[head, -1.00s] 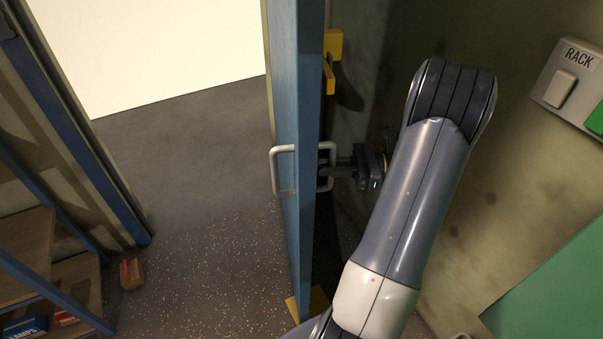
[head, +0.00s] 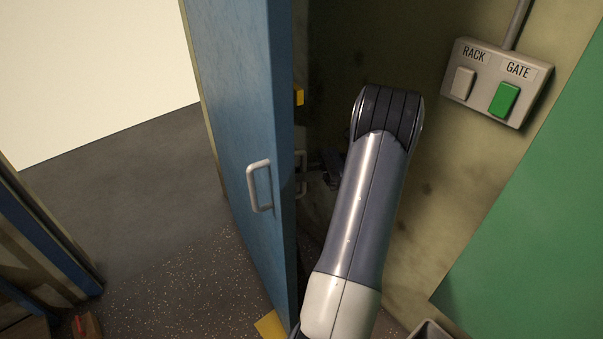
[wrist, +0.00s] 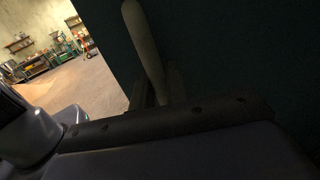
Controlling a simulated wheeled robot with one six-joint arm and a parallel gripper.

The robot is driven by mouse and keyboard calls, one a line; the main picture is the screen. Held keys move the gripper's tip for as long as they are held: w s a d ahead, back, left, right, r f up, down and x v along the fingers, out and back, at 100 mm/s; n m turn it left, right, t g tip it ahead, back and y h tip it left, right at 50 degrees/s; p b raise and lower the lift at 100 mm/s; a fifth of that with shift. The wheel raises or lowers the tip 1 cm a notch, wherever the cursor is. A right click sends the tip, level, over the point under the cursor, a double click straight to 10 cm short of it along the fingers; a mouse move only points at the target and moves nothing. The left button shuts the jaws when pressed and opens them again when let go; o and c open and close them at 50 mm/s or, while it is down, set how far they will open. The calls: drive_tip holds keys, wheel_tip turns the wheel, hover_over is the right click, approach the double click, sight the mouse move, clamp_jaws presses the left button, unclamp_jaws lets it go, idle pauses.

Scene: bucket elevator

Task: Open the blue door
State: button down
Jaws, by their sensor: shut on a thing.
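The blue door (head: 232,110) stands open in the head view, swung out from the doorway, with its broad face turned partly toward me. A pale bar handle (head: 258,187) is on its left face. A second handle (head: 301,172) is on its right face, in shadow. My gripper (head: 316,170) is at that right-side handle, shut on it; my arm partly hides the wrist. In the wrist view the pale handle bar (wrist: 143,45) rises close in front of the dark door face (wrist: 230,50). The fingertips are hard to make out there.
A wall box with a grey RACK button (head: 464,83) and a green GATE button (head: 504,99) is at upper right. A green panel (head: 530,230) is at right. Through the doorway lies bare grey floor (head: 120,180). A small brown block (head: 88,325) is at lower left.

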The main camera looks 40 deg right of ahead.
drive_tip(key=c, duration=1.5)
unclamp_jaws()
drive_tip(key=shift+r, duration=0.45)
wheel_tip(320, 180, up, 9)
drive_tip(key=p, duration=0.7)
drive_tip(key=shift+c, duration=0.3)
